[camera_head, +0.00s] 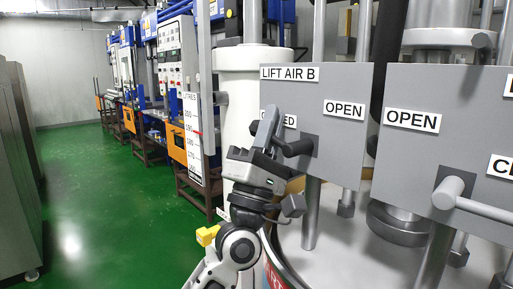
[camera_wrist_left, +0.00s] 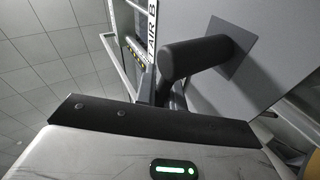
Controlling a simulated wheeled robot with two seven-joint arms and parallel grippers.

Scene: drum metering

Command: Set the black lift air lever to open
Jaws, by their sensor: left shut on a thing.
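The black lift air lever (camera_head: 298,147) sits on a grey panel (camera_head: 345,85) labelled LIFT AIR B. An OPEN label (camera_head: 344,109) is to the right of the lever. My left gripper is at the left of the lever's thick black hub and shut on the lever; the fingertip contact is mostly hidden. In the left wrist view the black lever (camera_wrist_left: 197,57) stands out from a square plate on the panel. My right gripper is not in view.
A second grey panel (camera_head: 450,130) with an OPEN label and a light grey lever (camera_head: 449,192) is at the right. A white column (camera_head: 240,95) and a litres scale (camera_head: 193,137) stand behind my left arm. Green floor (camera_head: 100,200) is clear at the left.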

